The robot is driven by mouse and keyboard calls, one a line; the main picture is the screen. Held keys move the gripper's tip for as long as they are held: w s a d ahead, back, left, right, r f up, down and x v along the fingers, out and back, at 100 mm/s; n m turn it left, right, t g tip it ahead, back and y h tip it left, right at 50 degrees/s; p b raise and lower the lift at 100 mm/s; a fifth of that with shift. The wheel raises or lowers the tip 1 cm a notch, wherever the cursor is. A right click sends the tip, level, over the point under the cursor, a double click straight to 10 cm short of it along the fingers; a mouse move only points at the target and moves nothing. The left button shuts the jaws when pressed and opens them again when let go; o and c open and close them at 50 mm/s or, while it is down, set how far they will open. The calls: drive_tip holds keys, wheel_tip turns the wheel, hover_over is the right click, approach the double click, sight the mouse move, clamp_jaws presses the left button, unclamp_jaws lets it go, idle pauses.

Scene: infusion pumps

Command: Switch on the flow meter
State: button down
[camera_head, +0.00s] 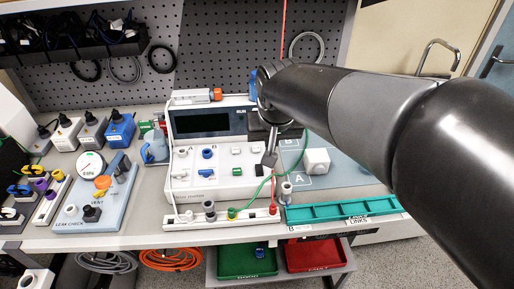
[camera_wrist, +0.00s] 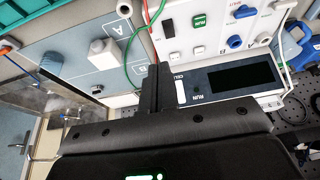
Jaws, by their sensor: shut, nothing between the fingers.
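The flow meter (camera_head: 222,186) is a white box in the middle of the bench in the head view, with a dark, blank display (camera_head: 203,123). Its sloped front has blue knobs (camera_head: 208,153), white buttons (camera_head: 236,151) and a green button (camera_head: 237,171). The wrist view shows the flow meter upside down, with the green button (camera_wrist: 199,20), white buttons (camera_wrist: 199,50) and dark display (camera_wrist: 240,76). My gripper (camera_head: 269,160) is shut and empty, with its fingers over the panel's right side. The fingertips (camera_wrist: 155,70) hide part of that side; I cannot tell whether they touch it.
A green cable (camera_wrist: 128,50) loops close beside my fingers. A white block (camera_head: 316,161) stands on the grey mat to the right. A teal tray (camera_head: 343,209) lies in front. A leak-check board (camera_head: 95,208) with a gauge and a connector strip (camera_head: 205,221) crowd the left and front.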

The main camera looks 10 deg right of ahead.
sight(260, 167)
drive_tip(key=shift+w+a+f, duration=0.2)
drive_tip(key=shift+w+a, duration=0.25)
drive_tip(key=shift+w, duration=0.15)
drive_tip(key=shift+w+a+f, duration=0.15)
drive_tip(key=shift+w+a, duration=0.25)
drive_tip(key=shift+w, duration=0.15)
drive_tip(key=shift+f, duration=0.1)
drive_tip(key=x, duration=1.3)
drive_tip(key=shift+f, duration=0.4)
drive_tip(key=shift+w+f+g, duration=0.15)
drive_tip(key=shift+g, duration=0.15)
